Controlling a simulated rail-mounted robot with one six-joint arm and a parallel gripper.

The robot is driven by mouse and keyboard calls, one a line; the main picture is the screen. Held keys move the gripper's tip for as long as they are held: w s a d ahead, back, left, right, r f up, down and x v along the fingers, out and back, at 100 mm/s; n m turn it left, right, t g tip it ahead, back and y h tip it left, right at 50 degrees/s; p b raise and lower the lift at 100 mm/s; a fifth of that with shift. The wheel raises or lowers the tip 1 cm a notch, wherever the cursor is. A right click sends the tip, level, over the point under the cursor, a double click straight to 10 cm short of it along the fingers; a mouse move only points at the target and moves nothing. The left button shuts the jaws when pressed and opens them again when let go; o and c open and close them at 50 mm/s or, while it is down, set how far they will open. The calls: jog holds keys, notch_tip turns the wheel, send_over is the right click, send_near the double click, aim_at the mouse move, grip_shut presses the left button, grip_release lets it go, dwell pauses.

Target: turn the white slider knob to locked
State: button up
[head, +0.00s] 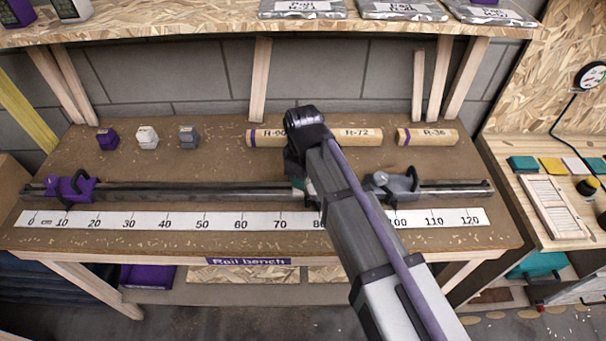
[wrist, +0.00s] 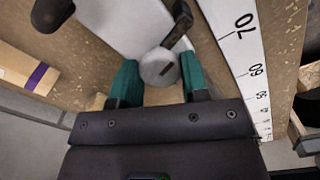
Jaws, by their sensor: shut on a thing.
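The white slider (wrist: 132,22) shows at close range in the wrist view, with its round pale knob (wrist: 160,68) and a dark handle (wrist: 181,22) beside it. My gripper (wrist: 160,80) has teal fingertips on either side of the knob and is shut on it. In the head view my arm covers the white slider and most of my gripper; only a bit of teal fingertip (head: 299,184) shows at the rail (head: 230,192). I cannot read any lock marking on the knob.
A purple slider (head: 70,187) sits at the rail's left end and a grey slider (head: 392,184) right of my arm. A white ruler (head: 160,220) lies in front. Small blocks (head: 147,137) and wooden bars (head: 428,138) lie behind the rail. A shelf (head: 200,33) overhangs the back.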

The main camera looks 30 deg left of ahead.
jog(key=shift+n, duration=2.3)
jog(key=o, duration=0.9)
notch_tip(320, 180, up, 11)
jog(key=p, duration=1.1)
jog(key=shift+f, duration=0.1)
